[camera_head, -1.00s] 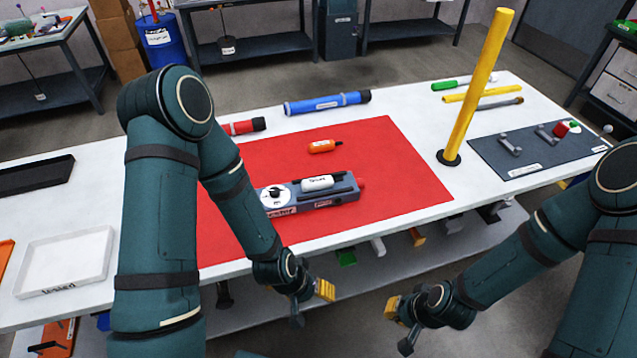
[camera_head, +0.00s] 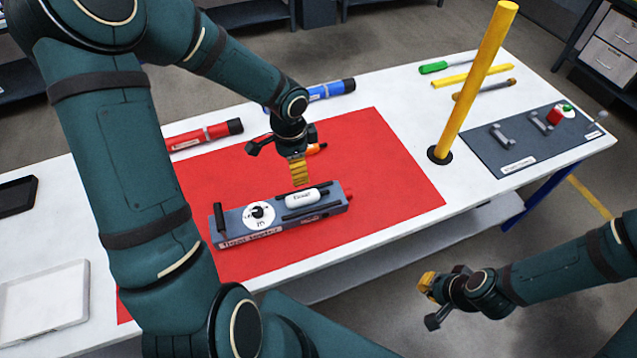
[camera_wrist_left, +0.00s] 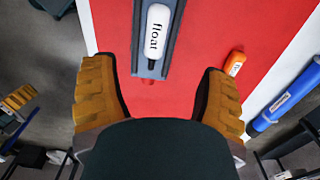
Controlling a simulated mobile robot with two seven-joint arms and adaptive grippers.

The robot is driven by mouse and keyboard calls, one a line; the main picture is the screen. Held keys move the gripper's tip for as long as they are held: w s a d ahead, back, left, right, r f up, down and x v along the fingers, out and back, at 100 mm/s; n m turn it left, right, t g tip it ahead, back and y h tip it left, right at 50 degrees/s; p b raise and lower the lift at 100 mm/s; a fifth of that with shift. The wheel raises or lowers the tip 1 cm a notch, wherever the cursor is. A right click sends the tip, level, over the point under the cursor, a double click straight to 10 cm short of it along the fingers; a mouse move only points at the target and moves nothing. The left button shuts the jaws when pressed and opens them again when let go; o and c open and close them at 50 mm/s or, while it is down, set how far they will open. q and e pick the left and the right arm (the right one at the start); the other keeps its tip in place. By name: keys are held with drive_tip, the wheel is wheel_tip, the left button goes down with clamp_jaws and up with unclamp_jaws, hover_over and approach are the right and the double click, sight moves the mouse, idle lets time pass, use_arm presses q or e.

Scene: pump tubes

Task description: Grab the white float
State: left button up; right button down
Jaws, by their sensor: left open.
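The white float (camera_head: 301,198) is a small capsule with dark text and dark ends. It lies on the grey tester block (camera_head: 240,233), towards its right end, on the red mat (camera_head: 390,160). My left gripper (camera_head: 299,172) is above the mat just behind the float, pointing down. In the left wrist view the float (camera_wrist_left: 157,32) lies ahead, centred between the open, empty yellow fingers (camera_wrist_left: 158,100), and nothing touches it. My right gripper (camera_head: 432,300) hangs in front of the table, away from the float; its opening is unclear.
An orange float (camera_head: 317,149) lies behind my left gripper. Red (camera_head: 205,136) and blue (camera_head: 333,90) tubes lie along the back. A yellow post (camera_head: 470,85) stands right of the mat beside a dark panel (camera_head: 490,148). The mat's right part is clear.

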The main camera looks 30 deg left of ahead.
use_arm(q)
drive_tip(key=b, duration=0.2)
hover_over(299, 197)
drive_tip(key=a, duration=0.1)
wheel_tip(299, 197, down, 8)
drive_tip(key=shift+w+r, duration=0.1)
drive_tip(key=f, duration=0.2)
drive_tip(key=d+f+b, duration=0.1)
drive_tip(key=f, duration=0.1)
drive_tip(key=shift+f, duration=0.8)
drive_tip(key=shift+c, duration=0.2)
clamp_jaws()
